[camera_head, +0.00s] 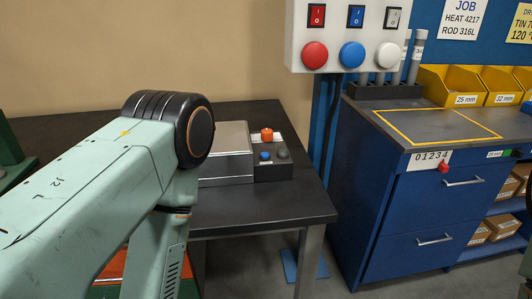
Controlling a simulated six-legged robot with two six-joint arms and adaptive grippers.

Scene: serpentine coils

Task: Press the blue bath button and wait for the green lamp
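A small blue button (265,155) sits on the front of a dark control box (272,173) on the black table, beside a grey metal box. A dark grey dome (283,154) is right of the button, and an orange knob or lamp (267,134) stands behind. A larger blue button (352,54) is on the white wall panel, between a red button (314,55) and a white button (389,55). I cannot tell which blue one is the bath button. No lit green lamp shows. My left arm comes in from the left and bends downward; its gripper is out of view. My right gripper is not in view.
The grey metal box (226,165) is partly hidden by my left arm. The black tabletop's front right (285,206) is clear. A blue cabinet (420,215) with a yellow-outlined top and yellow bins (448,85) stands right.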

